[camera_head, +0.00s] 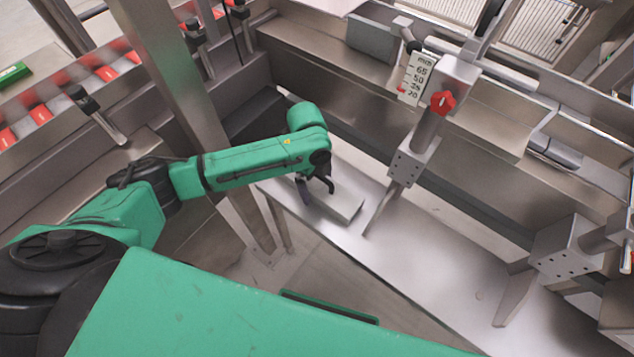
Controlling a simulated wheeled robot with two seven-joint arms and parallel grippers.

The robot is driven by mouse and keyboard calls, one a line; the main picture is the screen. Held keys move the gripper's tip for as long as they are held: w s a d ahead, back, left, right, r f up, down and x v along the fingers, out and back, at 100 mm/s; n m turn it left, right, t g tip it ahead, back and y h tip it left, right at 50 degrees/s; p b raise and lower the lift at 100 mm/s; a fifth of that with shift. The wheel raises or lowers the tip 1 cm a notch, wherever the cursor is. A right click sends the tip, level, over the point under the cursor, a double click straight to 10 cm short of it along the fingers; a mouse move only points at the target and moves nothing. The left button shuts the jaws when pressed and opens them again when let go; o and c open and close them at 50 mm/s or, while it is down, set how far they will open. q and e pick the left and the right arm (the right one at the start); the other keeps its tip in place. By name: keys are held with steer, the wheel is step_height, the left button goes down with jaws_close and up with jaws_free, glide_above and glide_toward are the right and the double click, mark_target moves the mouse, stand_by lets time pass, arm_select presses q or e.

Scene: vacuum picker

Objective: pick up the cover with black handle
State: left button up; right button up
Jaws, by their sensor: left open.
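A flat pale grey plate (346,206), which looks like the cover, lies on the long metal bench (410,250) near its left end. I cannot make out a black handle on it; my gripper hides part of its left side. My left gripper (317,190) is open, its two dark fingers pointing down at the left part of the plate. I cannot tell whether the fingers touch the plate. No right gripper shows.
A slanted metal post with a red knob (443,103) stands just right of the plate, beside a millimetre scale (417,78). A metal bracket (565,245) stands farther right. The bench between is clear.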

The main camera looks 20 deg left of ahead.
arm_select(q)
steer(key=c, duration=1.5)
steer(key=shift+r, duration=0.1)
jaws_close()
